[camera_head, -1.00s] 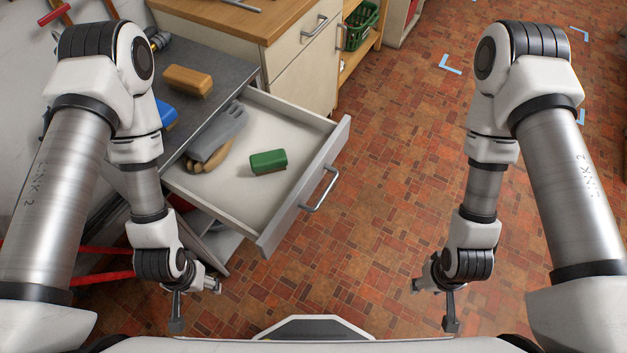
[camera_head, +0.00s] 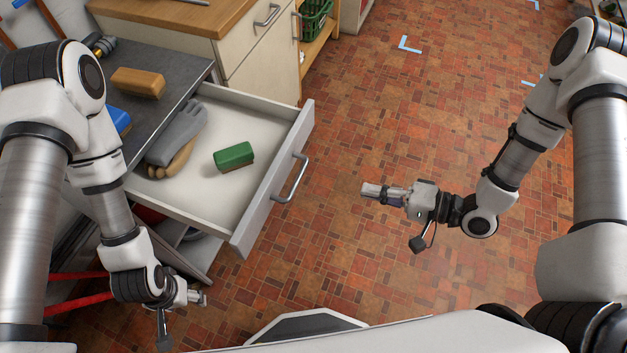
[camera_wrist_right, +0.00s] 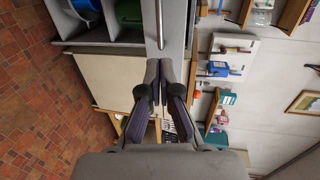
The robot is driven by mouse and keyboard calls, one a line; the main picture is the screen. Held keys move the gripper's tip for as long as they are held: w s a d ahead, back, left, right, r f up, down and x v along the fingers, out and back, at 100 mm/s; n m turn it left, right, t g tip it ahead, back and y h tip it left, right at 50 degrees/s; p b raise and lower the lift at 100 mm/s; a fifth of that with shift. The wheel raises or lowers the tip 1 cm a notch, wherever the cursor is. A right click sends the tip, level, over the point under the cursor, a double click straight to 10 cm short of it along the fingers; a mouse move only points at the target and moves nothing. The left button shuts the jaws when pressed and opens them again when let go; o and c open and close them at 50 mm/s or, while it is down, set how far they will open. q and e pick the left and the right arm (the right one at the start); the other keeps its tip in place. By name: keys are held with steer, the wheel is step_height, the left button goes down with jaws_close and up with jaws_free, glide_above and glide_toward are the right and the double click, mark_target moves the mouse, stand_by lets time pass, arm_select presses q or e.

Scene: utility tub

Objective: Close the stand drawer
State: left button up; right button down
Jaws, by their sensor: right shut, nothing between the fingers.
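The stand drawer (camera_head: 275,170) is pulled well out of the grey-topped stand (camera_head: 165,75), its bar handle (camera_head: 291,178) on the front panel. Inside lie a green block-shaped brush (camera_head: 234,155) and grey and tan gloves (camera_head: 180,132). My right gripper (camera_head: 370,190) is shut and empty, pointing left toward the drawer front with a clear gap over the floor. In the right wrist view its fingers (camera_wrist_right: 161,75) are together, with the handle (camera_wrist_right: 160,22) ahead of them. My left gripper (camera_head: 200,298) hangs below the stand, apart from the drawer; its fingers are too small to judge.
A tan block (camera_head: 138,83) and a blue item (camera_head: 117,119) lie on the stand top. A wood-topped cabinet (camera_head: 255,60) stands behind the drawer, with a green basket (camera_head: 316,18) on a shelf beside it. The tiled floor (camera_head: 430,120) right of the drawer is clear.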

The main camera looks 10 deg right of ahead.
steer(key=p+x, duration=0.1)
steer(key=x, duration=1.2)
steer(key=shift+a, duration=0.35)
steer(key=shift+w+f, duration=0.1)
steer(key=shift+w, duration=0.05)
